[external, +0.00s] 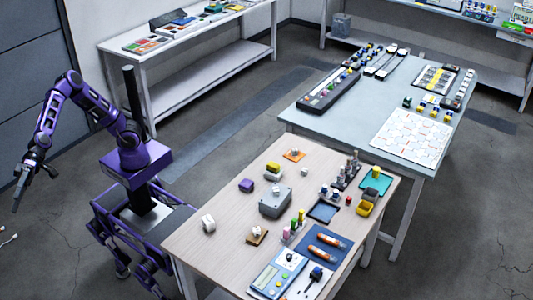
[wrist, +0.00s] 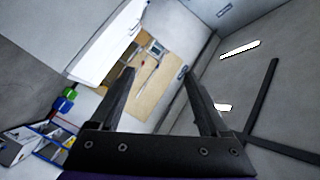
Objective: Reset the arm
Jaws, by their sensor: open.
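My gripper (external: 22,186) hangs at the far left of the external view, out over the floor and well away from the tables. My purple arm is bent, with its forearm reaching left and the gripper pointing down. In the wrist view, the two dark fingers of my gripper (wrist: 158,82) are spread apart with nothing between them. Behind them is a distant tan panel (wrist: 158,92) with small items on it.
The wooden table (external: 190,258) beside my base holds a grey box (external: 275,203), a blue mat (external: 326,238) and small parts. A pale table (external: 350,125) stands behind it, and a white bench (external: 200,45) at the back. Floor around my gripper looks mostly clear.

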